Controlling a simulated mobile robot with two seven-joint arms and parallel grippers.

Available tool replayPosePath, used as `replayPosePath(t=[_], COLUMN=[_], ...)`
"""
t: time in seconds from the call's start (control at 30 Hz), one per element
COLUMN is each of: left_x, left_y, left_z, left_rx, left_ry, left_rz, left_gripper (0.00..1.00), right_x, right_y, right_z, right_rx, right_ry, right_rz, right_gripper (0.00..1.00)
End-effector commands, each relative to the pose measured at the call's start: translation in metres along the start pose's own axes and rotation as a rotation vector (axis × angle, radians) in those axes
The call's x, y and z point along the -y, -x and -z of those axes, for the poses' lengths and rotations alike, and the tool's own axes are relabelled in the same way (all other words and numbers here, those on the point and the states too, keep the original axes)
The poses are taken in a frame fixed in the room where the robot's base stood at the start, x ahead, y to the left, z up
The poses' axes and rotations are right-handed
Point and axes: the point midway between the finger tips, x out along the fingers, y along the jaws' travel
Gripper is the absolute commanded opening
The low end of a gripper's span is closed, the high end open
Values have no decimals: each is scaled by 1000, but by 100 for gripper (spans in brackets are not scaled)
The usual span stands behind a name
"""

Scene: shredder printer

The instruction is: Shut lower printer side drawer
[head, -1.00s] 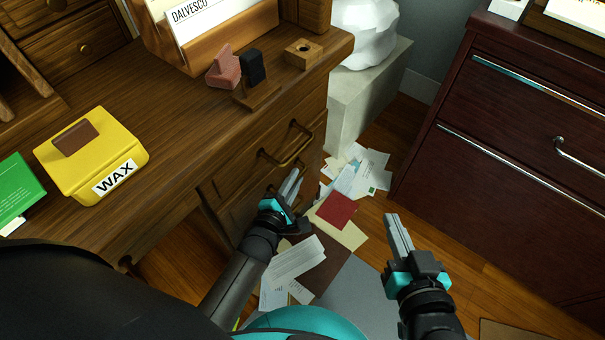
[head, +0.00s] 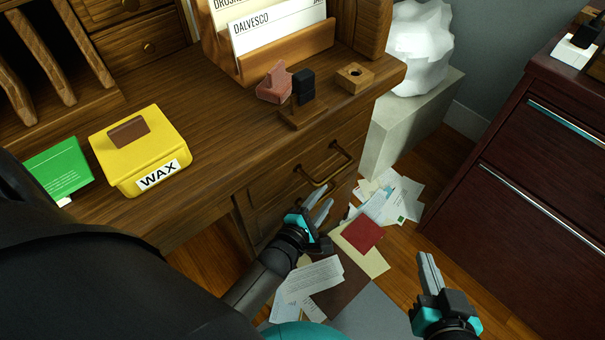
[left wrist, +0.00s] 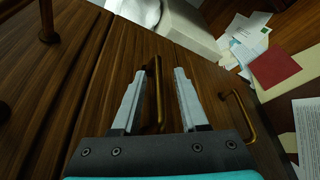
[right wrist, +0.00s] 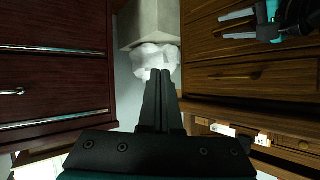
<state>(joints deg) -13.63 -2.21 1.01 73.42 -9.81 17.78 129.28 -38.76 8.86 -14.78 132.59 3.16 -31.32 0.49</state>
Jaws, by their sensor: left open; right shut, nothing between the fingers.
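The wooden desk's drawer front (head: 290,195) has a brass handle (head: 325,168) in the head view. My left gripper (head: 322,203) is open just below that handle, close to the desk front. In the left wrist view, a brass handle (left wrist: 157,90) shows between the open fingers (left wrist: 155,100), and another handle (left wrist: 240,115) is to the right, nearer the floor. I cannot tell whether the fingers touch a handle or how far a drawer stands out. My right gripper (head: 428,270) is shut and empty, between desk and dark red cabinet. No printer is clearly seen.
The dark red cabinet (head: 520,200) stands at right. Papers (head: 390,198) and a red folder (head: 362,234) lie on the floor. A white sculpture (head: 420,50) sits on a pale block (head: 405,125). A yellow wax box (head: 140,150) and a stamp (head: 302,90) are on the desk.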

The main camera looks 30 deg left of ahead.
Motion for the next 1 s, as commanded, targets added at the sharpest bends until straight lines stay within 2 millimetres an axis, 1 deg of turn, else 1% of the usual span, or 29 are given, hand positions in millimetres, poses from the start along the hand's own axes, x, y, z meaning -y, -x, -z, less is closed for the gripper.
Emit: replayPosePath(t=[0.27, 0.57, 0.97, 1.0], left_x=[-1, -1, -1, -1], left_y=[19, 42, 73, 84], left_z=[0, 0, -1, -1], left_rx=[0, -1, 0, -2], left_ry=[-1, -1, -1, -1], left_rz=[1, 2, 1, 5], left_gripper=[44, 44, 44, 44], right_x=[-15, -33, -54, -56], right_y=[8, 25, 60, 64], right_z=[-5, -14, -24, -27], right_rx=[146, 324, 559, 597], right_ry=[16, 23, 13, 9], right_rz=[-42, -94, -164, -173], right_gripper=[0, 0, 0, 0])
